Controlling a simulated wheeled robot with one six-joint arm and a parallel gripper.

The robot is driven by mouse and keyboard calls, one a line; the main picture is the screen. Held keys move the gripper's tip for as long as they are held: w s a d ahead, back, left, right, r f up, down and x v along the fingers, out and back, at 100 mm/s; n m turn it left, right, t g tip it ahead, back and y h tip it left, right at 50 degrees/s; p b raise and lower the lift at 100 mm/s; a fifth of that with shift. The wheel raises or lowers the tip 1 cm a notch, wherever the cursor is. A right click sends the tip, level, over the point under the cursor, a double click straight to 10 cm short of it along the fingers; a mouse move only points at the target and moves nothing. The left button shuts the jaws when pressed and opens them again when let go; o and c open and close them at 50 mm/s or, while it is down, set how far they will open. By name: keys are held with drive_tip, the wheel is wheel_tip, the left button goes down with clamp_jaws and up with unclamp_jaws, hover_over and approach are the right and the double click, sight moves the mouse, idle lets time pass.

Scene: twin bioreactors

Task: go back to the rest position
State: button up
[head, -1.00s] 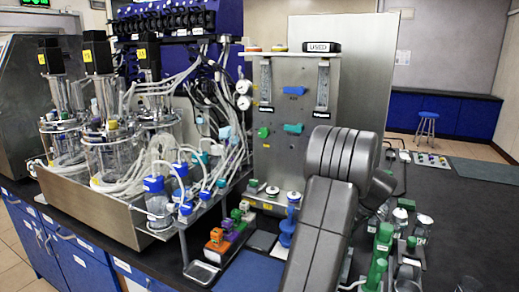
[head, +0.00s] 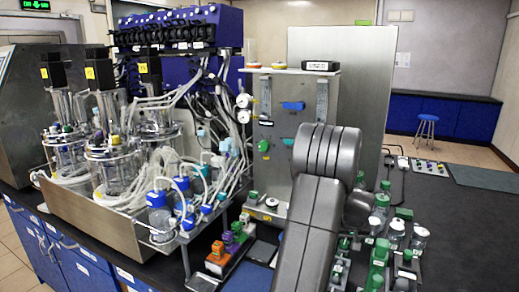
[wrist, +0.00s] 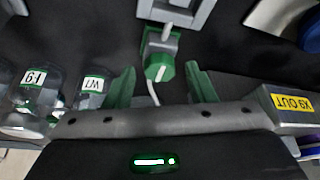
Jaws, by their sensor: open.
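My gripper (wrist: 161,86) shows in the wrist view, with its two green fingers wide apart and nothing held between them. A green-capped fitting (wrist: 163,62) with a pale cable lies in view between and beyond the fingertips; I cannot tell its distance. In the head view, my grey arm covers the middle front of the bench, and my gripper is hidden.
Labelled clear bottles (wrist: 38,95) are left of my gripper, and a grey block with a yellow "OUT" label (wrist: 292,102) is right. In the head view, green-capped bottles (head: 395,234) crowd beside my arm. The steel panel (head: 268,130) stands behind it. The dark bench (head: 460,225) is clear at right.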

drive_tip(key=shift+a+m+g+h+p, duration=0.2)
drive_tip(key=shift+m+h, duration=0.25)
drive_tip(key=shift+m, duration=0.7)
drive_tip(key=shift+m+g+h+p, duration=0.1)
drive_tip(key=shift+m+h+p, duration=0.3)
drive_tip(key=shift+m, duration=0.75)
drive_tip(key=shift+w+m+g+h+b, duration=0.1)
drive_tip(key=shift+m+g+h+b, duration=0.35)
drive_tip(key=shift+m, duration=1.25)
drive_tip(key=shift+a+r, duration=0.1)
drive_tip(key=shift+a, duration=0.05)
